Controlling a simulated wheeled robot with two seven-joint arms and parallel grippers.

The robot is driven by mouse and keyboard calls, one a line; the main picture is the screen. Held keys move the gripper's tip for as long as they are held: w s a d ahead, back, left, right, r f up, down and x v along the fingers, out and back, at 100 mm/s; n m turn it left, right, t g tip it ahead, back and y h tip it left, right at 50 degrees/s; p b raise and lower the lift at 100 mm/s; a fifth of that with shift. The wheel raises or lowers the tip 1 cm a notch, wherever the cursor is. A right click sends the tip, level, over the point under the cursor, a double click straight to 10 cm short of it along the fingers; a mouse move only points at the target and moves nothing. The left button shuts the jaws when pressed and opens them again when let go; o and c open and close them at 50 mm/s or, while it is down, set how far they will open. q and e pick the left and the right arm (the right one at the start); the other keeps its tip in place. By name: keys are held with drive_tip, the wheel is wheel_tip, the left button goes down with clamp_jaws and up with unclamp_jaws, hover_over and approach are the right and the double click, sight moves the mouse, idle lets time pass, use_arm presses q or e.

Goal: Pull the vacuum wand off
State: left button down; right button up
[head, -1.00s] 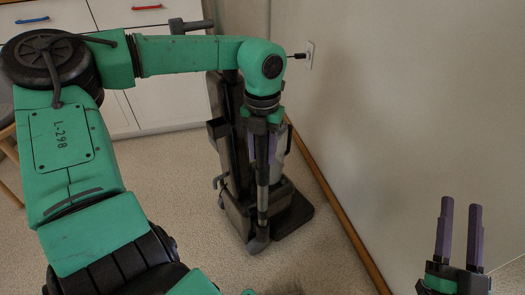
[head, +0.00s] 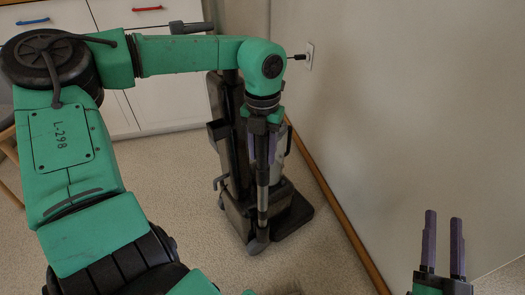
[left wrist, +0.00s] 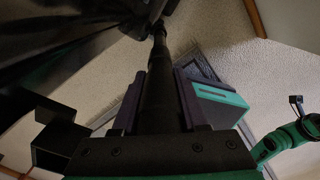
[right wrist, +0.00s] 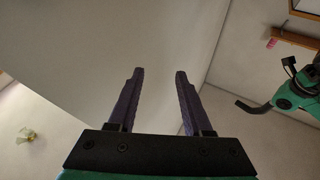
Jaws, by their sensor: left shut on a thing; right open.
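The upright vacuum (head: 218,110) stands on the speckled floor by the wall, dark with a clear grey canister (head: 281,152). Its slim wand (head: 263,192) runs down the near side to a dark lower end. My left gripper (head: 262,155) is around the wand and shut on it. In the left wrist view the dark wand (left wrist: 159,85) passes between the fingers (left wrist: 155,98). My right gripper (head: 443,245) is open and empty at the lower right; in the right wrist view nothing lies between its fingers (right wrist: 158,100).
White drawers (head: 165,85) with blue and red handles stand behind at the left. A wall (head: 400,110) with a wooden baseboard (head: 335,205) and a socket (head: 308,57) runs along the right. Floor in front of the vacuum is clear. A wooden stool (head: 8,155) shows at the left edge.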

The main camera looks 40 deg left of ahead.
drive_tip(key=shift+s+a+f+g, duration=0.1)
drive_tip(key=shift+f+g, duration=0.25)
drive_tip(key=shift+f, duration=0.45)
drive_tip(key=shift+s+a+f+g, duration=0.1)
drive_tip(key=shift+f+g, duration=0.25)
drive_tip(key=shift+f, duration=0.45)
drive_tip(key=shift+s+a+f, duration=0.1)
drive_tip(key=shift+s+f, duration=0.05)
drive_tip(key=shift+f, duration=0.7)
drive_tip(key=shift+f, duration=0.1)
drive_tip(key=shift+s+a+f+g+h+p, duration=0.1)
drive_tip(key=shift+s+f+g+h+p, duration=0.15)
drive_tip(key=shift+f, duration=0.35)
drive_tip(key=shift+s+f+g+h+p, duration=0.15)
drive_tip(key=shift+f+g, duration=0.2)
drive_tip(key=shift+f, duration=0.2)
drive_tip(key=shift+f, duration=0.2)
drive_tip(key=shift+s+a+f+m+g, duration=0.1)
drive_tip(key=shift+s+f+m+g, duration=0.2)
drive_tip(key=shift+f, duration=0.4)
drive_tip(key=shift+f, duration=0.1)
